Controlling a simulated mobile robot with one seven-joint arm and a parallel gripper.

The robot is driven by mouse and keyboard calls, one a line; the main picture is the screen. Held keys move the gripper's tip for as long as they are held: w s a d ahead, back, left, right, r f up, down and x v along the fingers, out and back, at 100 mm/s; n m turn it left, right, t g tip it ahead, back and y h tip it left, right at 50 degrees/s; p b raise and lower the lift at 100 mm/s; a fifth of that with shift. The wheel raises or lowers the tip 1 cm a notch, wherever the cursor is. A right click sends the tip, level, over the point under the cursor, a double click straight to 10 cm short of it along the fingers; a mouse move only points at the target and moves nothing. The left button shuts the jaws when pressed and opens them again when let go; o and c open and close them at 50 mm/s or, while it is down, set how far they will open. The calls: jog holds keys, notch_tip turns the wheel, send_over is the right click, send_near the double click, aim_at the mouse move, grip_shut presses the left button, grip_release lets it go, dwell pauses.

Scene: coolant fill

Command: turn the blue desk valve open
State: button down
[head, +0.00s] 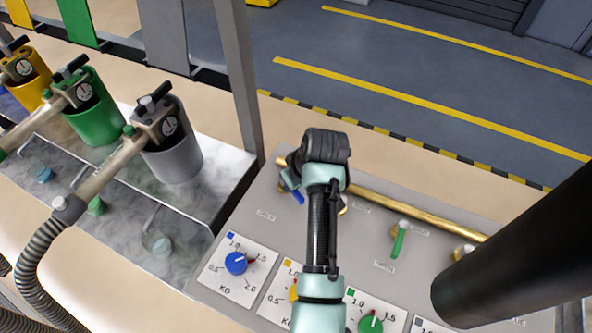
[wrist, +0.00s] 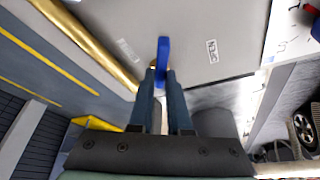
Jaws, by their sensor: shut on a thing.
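The blue desk valve has a blue lever handle (wrist: 163,52), which shows in the wrist view near the brass pipe (wrist: 88,37). My gripper (wrist: 161,80) is shut on this handle, with one finger on each side and the blue end sticking out beyond the fingertips. In the head view part of the blue handle (head: 297,196) shows just left of my arm, slanting down and right on the grey desk panel (head: 250,200). My wrist hides the valve body and much of the grip there.
A green valve handle (head: 398,241) stands to the right on the same panel. Below are dials, including a blue knob (head: 235,263) and a green knob (head: 371,324). Grey, green and yellow canisters with hoses stand at left. A dark cylinder (head: 515,255) blocks the lower right.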

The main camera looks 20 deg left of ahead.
jog(key=m, duration=0.1)
jog(key=m+p, duration=0.1)
jog(key=t+p, duration=0.1)
jog(key=shift+s+a+r+m, duration=0.25)
jog(key=shift+s+a+m, duration=0.1)
jog(key=shift+s+m, duration=0.05)
jog(key=m, duration=0.1)
jog(key=m+h+p, duration=0.1)
jog(key=a+m+p, duration=0.1)
jog(key=shift+s+m+t+h, duration=0.25)
jog(key=shift+m+t+h, duration=0.05)
jog(key=shift+t, duration=0.1)
jog(key=m, duration=0.1)
jog(key=a+m+h, duration=0.1)
jog(key=m, duration=0.1)
jog(key=m+h+p, duration=0.1)
jog(key=m, duration=0.1)
jog(key=shift+s+a+f, duration=0.1)
jog(key=shift+a+f, duration=0.1)
jog(key=shift+a, duration=0.05)
jog(key=shift+m, duration=0.3)
jog(key=c, duration=0.9)
grip_release()
jog(key=shift+o, duration=0.2)
jog(key=shift+s+r, duration=0.1)
jog(key=b+v, duration=0.1)
jog(key=v, duration=1.1)
jog(key=shift+s+a+r, duration=0.15)
jog(key=shift+s+r, duration=0.15)
